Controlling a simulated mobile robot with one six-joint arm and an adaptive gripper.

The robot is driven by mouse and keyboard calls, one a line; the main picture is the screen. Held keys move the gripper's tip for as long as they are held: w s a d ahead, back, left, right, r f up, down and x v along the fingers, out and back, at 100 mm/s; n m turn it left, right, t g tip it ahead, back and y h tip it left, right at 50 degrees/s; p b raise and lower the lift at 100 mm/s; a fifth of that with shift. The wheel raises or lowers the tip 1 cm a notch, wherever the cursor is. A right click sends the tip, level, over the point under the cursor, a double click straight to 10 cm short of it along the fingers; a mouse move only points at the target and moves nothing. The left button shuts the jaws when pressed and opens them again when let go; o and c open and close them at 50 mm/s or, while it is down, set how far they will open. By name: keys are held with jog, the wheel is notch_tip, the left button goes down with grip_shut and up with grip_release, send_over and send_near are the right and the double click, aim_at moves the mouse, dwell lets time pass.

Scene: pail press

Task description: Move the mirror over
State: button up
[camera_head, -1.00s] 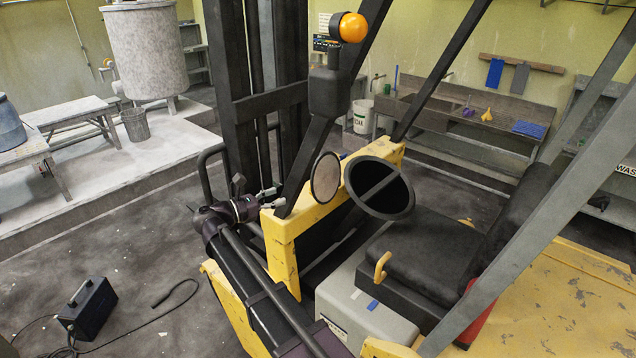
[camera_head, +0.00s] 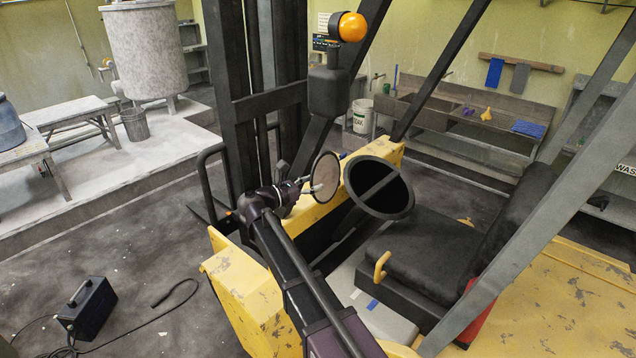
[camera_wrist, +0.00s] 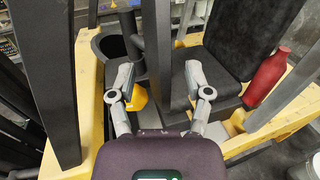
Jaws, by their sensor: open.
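The round mirror (camera_head: 327,171) with a thin dark rim stands upright on the forklift, left of the steering wheel, in the head view. My gripper (camera_head: 308,186) is at its left edge, with one finger showing in front of the mirror's face. Whether it touches the mirror I cannot tell. In the wrist view my gripper (camera_wrist: 158,82) has its two fingers wide apart.
The steering wheel (camera_head: 379,188) is close to the right of the mirror, with the black seat (camera_head: 430,255) beyond. The dark mast (camera_head: 262,90) and a sloping post (camera_head: 305,150) stand close behind. A red bottle (camera_wrist: 267,75) is beside the seat in the wrist view.

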jog(key=shift+x, duration=0.8)
grip_shut()
jog(key=shift+a, duration=0.1)
